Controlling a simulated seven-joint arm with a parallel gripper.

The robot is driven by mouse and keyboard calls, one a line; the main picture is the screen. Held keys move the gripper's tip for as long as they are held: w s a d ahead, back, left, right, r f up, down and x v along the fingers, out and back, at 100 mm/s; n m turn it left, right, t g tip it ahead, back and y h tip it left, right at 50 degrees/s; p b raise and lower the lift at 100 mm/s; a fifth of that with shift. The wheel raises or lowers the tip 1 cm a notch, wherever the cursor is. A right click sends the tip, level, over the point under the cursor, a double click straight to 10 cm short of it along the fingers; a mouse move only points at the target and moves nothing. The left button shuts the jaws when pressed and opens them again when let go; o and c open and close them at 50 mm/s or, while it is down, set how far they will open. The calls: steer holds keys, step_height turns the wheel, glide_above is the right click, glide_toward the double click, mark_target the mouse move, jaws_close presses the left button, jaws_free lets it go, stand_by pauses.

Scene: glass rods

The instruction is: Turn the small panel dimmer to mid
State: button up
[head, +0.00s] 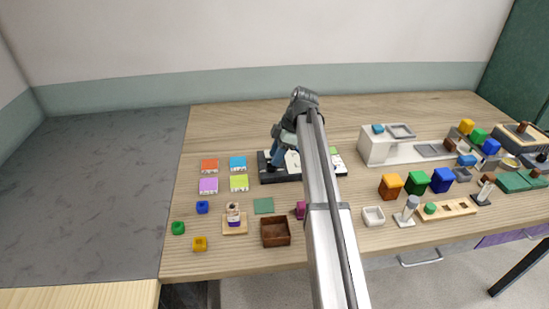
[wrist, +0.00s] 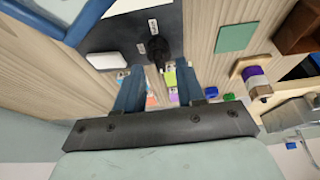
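The dark panel (wrist: 172,14) carries white plates and a round black knob (wrist: 157,48), likely the dimmer. Small white labels sit around the knob; their writing is too small to read. My gripper (wrist: 160,70) has its two blue fingers spread apart, with coloured tiles showing through the gap. In the wrist view the knob appears just beyond the fingertips, between their lines; I cannot tell whether they touch it. In the head view the panel (head: 267,177) lies mid-table, and my gripper (head: 274,160) is over its left part. My arm hides the panel's middle.
Left of the panel lie several coloured tiles (head: 209,166). In front are a green square (head: 264,205), a brown box (head: 275,232) and a small figure-like stack (head: 234,216). Right of my arm stand coloured blocks (head: 391,186) and a white unit (head: 376,149). The back left tabletop is clear.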

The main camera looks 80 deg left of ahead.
steer(key=shift+x, duration=0.85)
steer(key=shift+c, duration=0.4)
jaws_close()
